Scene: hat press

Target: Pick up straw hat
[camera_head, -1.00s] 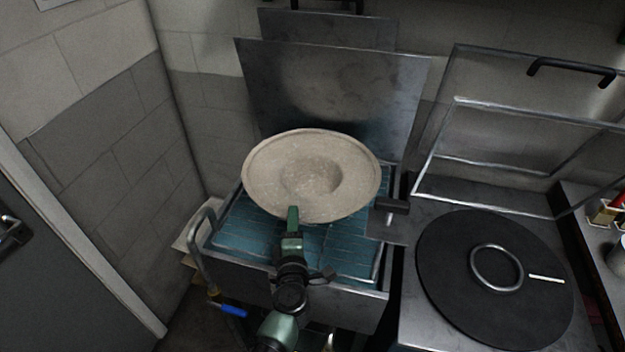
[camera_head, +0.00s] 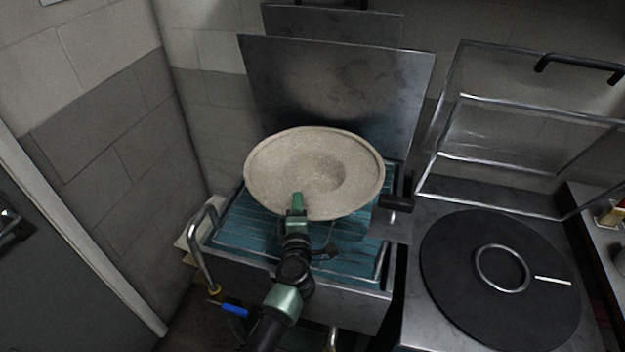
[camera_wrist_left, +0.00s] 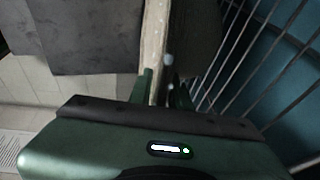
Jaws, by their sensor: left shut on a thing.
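The straw hat (camera_head: 317,172) is a pale beige disc with a wide brim and a shallow round middle. In the head view it is above the blue-green rack of the metal basin, in front of the upright metal lid. My left gripper (camera_head: 297,203) is shut on the near edge of its brim. In the left wrist view the brim (camera_wrist_left: 155,38) shows edge-on as a pale strip between the fingers of my left gripper (camera_wrist_left: 160,88). My right gripper is not in view.
The basin (camera_head: 290,290) has a raised metal lid (camera_head: 340,90) behind it and a curved side handle (camera_head: 200,240). A black round plate (camera_head: 450,270) with a metal ring lies on the right counter, below an open metal frame (camera_head: 440,150). A wall stands close on the left.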

